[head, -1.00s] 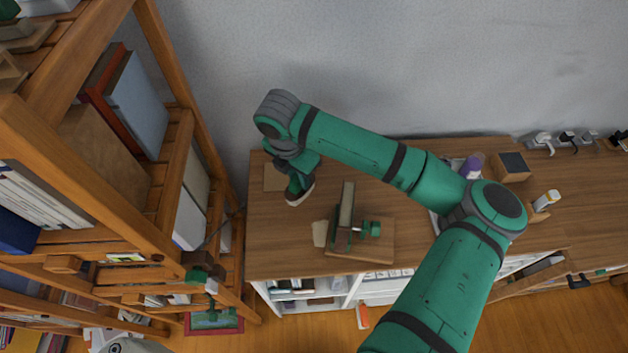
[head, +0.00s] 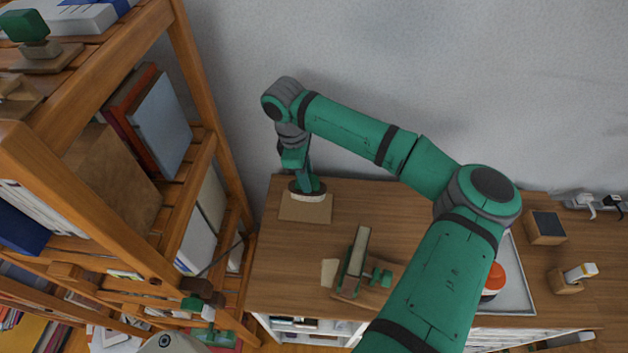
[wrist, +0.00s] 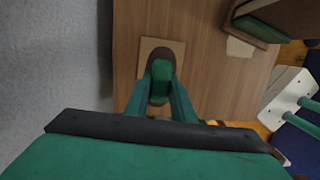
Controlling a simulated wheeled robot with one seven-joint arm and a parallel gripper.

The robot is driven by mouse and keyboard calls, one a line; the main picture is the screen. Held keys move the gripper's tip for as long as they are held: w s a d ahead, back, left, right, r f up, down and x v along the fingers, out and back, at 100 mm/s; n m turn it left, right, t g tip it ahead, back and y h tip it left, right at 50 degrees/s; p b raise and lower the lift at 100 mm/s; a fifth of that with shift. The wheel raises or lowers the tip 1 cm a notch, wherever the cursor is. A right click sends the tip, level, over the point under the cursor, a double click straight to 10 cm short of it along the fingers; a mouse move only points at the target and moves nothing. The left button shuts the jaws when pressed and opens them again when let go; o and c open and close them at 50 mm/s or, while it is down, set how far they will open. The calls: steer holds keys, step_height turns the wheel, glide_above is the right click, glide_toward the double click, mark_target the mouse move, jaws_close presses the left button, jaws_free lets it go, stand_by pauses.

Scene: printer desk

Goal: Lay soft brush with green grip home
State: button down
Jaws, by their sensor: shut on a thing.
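The soft brush (head: 308,196) has a green grip, a dark body and a pale underside. In the wrist view its green grip (wrist: 160,88) is between my fingers. My gripper (head: 305,183) is shut on the grip from above. The brush is upright over the back part of a tan square pad (head: 306,212) at the desk's back left. The pad also shows around the brush in the wrist view (wrist: 147,48). The brush looks at or just above the pad; I cannot tell whether it touches. My fingers hide part of the grip.
A wooden stand with a green clamp (head: 380,276) and a small pale card (head: 329,273) are nearer the front. A tall wooden bookshelf (head: 187,60) is close on the left, and the wall is behind. A grey tray (head: 517,285) lies right of my arm.

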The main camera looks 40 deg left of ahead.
steer(key=shift+s+a, duration=0.1)
steer(key=shift+s+a+f, duration=0.1)
steer(key=shift+f, duration=0.5)
steer(key=shift+s+a+f, duration=0.1)
steer(key=shift+f, duration=0.45)
steer(key=shift+d+f, duration=0.15)
steer(key=shift+f, duration=0.9)
steer(key=shift+f, duration=0.3)
steer(key=shift+w+f, duration=0.1)
steer(key=shift+f, duration=0.15)
steer(key=shift+f, duration=0.2)
stand_by(1.1)
steer(key=c, duration=1.4)
jaws_free()
steer(key=shift+c, duration=0.2)
